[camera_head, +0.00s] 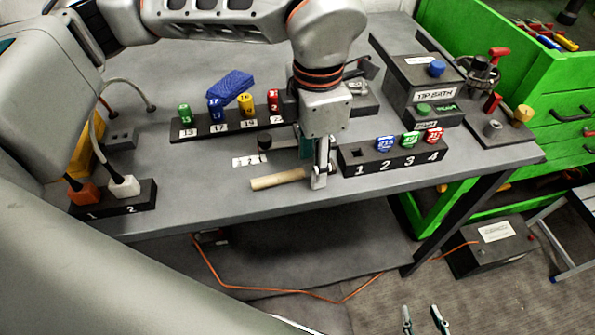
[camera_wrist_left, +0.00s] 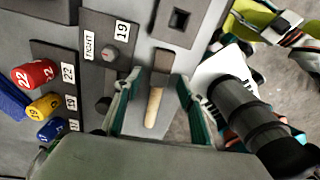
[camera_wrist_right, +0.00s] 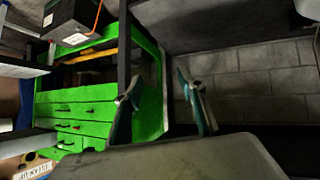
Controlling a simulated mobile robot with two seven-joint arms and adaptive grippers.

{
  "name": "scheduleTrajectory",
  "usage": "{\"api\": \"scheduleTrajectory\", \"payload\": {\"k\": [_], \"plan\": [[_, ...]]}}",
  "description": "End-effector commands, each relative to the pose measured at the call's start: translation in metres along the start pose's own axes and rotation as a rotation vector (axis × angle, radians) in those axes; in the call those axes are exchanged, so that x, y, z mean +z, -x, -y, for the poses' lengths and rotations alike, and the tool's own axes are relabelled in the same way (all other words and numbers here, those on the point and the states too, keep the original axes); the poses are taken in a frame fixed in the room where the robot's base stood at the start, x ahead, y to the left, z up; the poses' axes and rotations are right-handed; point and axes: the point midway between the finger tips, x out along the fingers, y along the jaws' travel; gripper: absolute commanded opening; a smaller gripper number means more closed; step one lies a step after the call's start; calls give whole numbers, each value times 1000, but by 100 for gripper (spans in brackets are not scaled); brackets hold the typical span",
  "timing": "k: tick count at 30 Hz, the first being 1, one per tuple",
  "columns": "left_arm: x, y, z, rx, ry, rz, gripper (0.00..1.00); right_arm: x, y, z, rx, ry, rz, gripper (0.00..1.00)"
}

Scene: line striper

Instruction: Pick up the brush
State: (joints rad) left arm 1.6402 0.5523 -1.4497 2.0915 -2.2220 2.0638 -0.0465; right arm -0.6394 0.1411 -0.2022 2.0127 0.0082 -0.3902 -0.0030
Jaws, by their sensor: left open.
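The brush (camera_head: 276,180) lies on the grey workbench near its front edge, its pale wooden handle pointing left. Its other end is hidden behind my left gripper (camera_head: 321,178) in the head view. In the left wrist view the brush (camera_wrist_left: 153,107) shows its wooden handle and a darker brown end. It lies between the two spread fingers of my left gripper (camera_wrist_left: 156,88), which is open and points down at it. I cannot tell whether the fingers touch it. My right gripper (camera_head: 426,320) is open and empty, low in front of the bench; it also shows in the right wrist view (camera_wrist_right: 157,88).
A numbered black block (camera_head: 392,158) with coloured caps stands right of my left gripper. A rack (camera_head: 228,127) with coloured plugs and a blue block (camera_head: 231,85) stand behind. A two-slot holder (camera_head: 113,198) is at left. A green cabinet (camera_head: 560,110) stands right.

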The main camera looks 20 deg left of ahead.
Motion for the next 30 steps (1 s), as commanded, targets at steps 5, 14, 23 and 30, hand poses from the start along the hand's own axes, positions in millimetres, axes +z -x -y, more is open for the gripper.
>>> {"api": "scheduleTrajectory", "payload": {"k": [5,14,23,30], "plan": [[0,-9,0,0,0,0,40,-8,-3,-4,6,3,-14,40],[0,-8,0,1,0,1,6,-13,-5,-8,12,5,-23,40],[0,-8,0,1,1,1,0,-7,-2,-5,8,3,-13,40],[1,2,-1,3,1,4,0,-3,0,-3,5,1,-4,40]]}}
